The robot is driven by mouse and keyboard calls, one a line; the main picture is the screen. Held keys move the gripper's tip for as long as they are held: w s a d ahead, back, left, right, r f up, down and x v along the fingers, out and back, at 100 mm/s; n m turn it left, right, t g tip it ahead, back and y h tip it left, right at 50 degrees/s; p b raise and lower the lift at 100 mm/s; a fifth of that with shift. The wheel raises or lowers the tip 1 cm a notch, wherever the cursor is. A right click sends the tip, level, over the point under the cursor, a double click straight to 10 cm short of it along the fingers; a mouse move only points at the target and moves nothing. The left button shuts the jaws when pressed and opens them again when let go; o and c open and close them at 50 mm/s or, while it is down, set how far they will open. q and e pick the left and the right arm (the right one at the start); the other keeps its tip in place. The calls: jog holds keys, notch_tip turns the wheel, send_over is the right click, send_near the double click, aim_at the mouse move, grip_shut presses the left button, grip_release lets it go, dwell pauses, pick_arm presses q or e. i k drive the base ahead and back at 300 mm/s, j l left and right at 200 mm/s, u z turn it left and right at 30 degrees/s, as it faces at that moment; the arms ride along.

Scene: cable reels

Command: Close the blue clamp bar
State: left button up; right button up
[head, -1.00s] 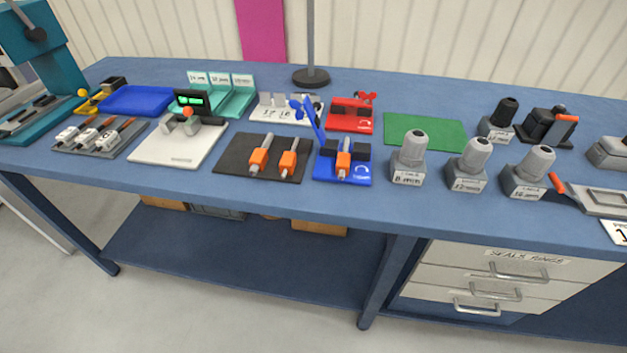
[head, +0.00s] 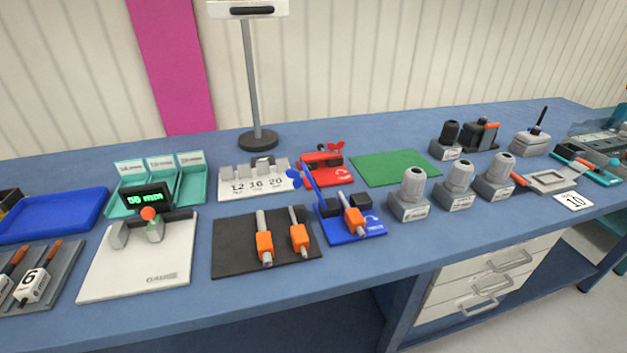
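The blue clamp (head: 352,238) stands on the workbench near the middle of the head view, with a blue base plate marked by a white curved arrow. Its blue clamp bar (head: 309,184) stands raised and tilted at the left side of the base, with a blue knob at its upper end. An orange and grey tool-like piece (head: 353,219) lies in the clamp between dark blocks. Neither of my grippers shows in the head view.
A black mat (head: 285,264) with two orange-handled pieces lies left of the clamp. A red clamp (head: 328,172) is behind it. Grey holders (head: 409,207) stand close to the right. A green mat (head: 395,167) is free. A pole stand (head: 258,141) rises behind.

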aim_at(312, 180)
jog(key=j+z, duration=0.3)
jog(key=k+j+z, duration=0.1)
jog(key=j+z, duration=0.2)
jog(key=j, duration=0.25)
jog(key=l, duration=0.3)
jog(key=k+l+z, duration=0.1)
jog(key=l, duration=0.2)
